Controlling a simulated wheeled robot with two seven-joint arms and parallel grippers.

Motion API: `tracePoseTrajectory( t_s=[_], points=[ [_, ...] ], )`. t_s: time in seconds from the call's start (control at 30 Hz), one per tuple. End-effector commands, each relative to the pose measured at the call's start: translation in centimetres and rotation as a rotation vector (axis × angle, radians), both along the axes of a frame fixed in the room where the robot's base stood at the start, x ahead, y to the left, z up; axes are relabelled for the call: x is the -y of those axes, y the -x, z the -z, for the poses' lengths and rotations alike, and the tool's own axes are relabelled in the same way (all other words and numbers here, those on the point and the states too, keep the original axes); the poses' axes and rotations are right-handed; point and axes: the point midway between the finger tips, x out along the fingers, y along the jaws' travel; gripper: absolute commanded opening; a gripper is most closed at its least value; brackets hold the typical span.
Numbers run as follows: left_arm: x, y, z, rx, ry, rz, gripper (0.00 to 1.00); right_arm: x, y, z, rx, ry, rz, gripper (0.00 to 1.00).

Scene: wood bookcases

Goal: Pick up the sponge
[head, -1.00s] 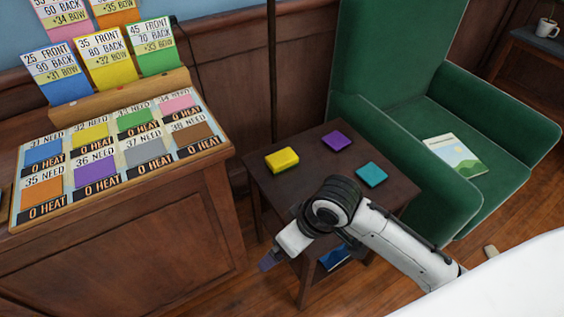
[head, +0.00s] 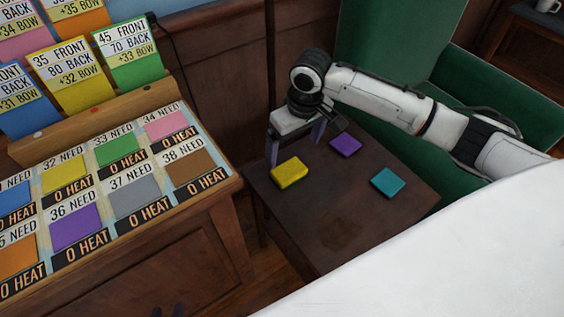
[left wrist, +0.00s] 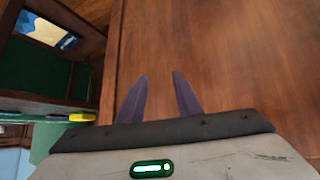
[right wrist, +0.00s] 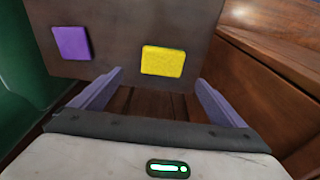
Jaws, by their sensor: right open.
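A yellow block (head: 289,172), which looks like the sponge, lies flat on the small dark table (head: 340,225). It also shows in the right wrist view (right wrist: 163,61). My right gripper (head: 295,143) is open and empty, above the table's back part and close to the yellow block. In the right wrist view the block lies ahead, between the lines of the two fingers (right wrist: 160,78), not touching them. My left gripper (left wrist: 159,78) is partly open and empty, facing a brown wooden surface; only its dark tips (head: 167,311) show in the head view.
A purple block (head: 346,145) and a teal block (head: 388,182) lie on the same table. A green armchair (head: 380,55) stands behind it. A wooden desk with coloured number cards (head: 75,227) is at the left. The table's front part is clear.

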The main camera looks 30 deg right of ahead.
Motion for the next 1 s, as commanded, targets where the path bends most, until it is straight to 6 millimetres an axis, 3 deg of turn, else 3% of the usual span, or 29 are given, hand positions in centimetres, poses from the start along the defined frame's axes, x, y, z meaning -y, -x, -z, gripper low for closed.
tracePoseTrajectory(
  t_s=[0.1,0.37,0.63,0.97,1.0],
  points=[
    [0.0,0.7,1.0,-0.016,0.001,-0.001,0.31,-0.1,-0.2,2.3,-0.004,0.000,0.000,0.94],
    [0.0,1.4,1.7,-0.030,0.003,0.000,0.31,-0.2,-0.6,4.5,-0.001,-0.001,-0.002,0.94],
    [0.0,1.2,2.4,-0.023,0.005,0.002,0.31,-0.5,-1.1,8.3,-0.001,0.000,-0.001,0.94],
    [0.0,0.6,1.8,-0.008,0.007,0.002,0.31,-0.5,-1.2,9.0,0.001,0.000,-0.003,0.94],
    [0.0,0.6,1.8,-0.007,0.007,0.002,0.31,-0.5,-1.2,9.0,0.001,0.000,-0.003,0.89]
  ],
)
